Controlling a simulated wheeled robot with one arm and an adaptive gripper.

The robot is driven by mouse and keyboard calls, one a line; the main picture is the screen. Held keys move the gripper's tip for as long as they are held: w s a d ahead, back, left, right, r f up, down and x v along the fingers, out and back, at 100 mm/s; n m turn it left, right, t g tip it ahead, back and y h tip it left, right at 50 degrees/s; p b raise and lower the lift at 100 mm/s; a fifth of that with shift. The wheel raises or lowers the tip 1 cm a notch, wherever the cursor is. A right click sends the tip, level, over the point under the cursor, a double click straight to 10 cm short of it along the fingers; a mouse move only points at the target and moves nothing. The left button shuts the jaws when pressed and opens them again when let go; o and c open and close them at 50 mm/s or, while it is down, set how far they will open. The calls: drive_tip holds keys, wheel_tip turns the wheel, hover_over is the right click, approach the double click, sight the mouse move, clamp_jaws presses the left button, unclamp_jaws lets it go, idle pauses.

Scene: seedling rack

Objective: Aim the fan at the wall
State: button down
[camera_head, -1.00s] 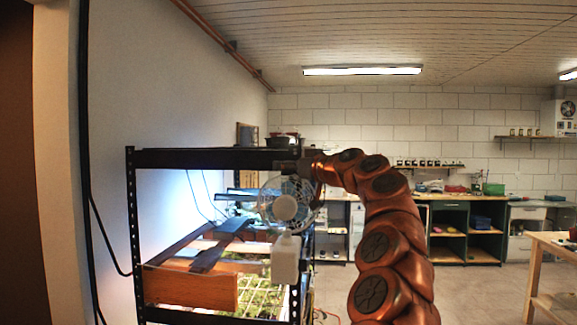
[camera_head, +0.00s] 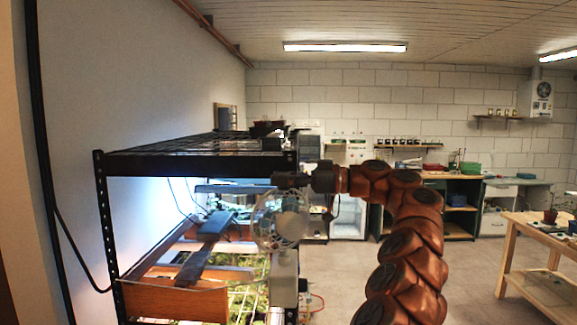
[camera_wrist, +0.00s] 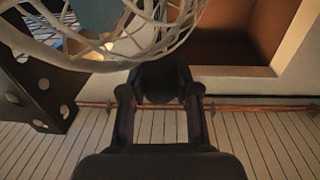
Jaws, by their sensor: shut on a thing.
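The fan (camera_head: 291,226) has a pale round wire cage and a light hub. It is at the right front post of the seedling rack (camera_head: 190,163), with a pale box-shaped part (camera_head: 284,278) below it. In the head view its round face points roughly toward the camera. My gripper (camera_head: 286,181) is at the top of the cage, shut on its rim. In the wrist view the cage (camera_wrist: 110,50) fills the upper left, against the closed fingertips of my gripper (camera_wrist: 160,88). The plain grey wall (camera_head: 125,75) is left of the rack.
The rack holds wooden boards (camera_head: 175,302) and lit green seedlings (camera_head: 245,302). A black cable hangs along the left wall. A wooden table (camera_head: 510,248) stands at the right, and cabinets line the back wall. The floor (camera_head: 470,280) between is clear.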

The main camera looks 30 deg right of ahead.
drive_tip(key=shift+a+r+n+g+y+p, duration=0.1)
drive_tip(key=shift+r+n+g+y+p, duration=0.05)
drive_tip(key=shift+n+g+y+p, duration=0.35)
drive_tip(key=c, duration=0.8)
unclamp_jaws()
drive_tip(key=shift+d, duration=0.2)
drive_tip(key=shift+v, duration=3.65)
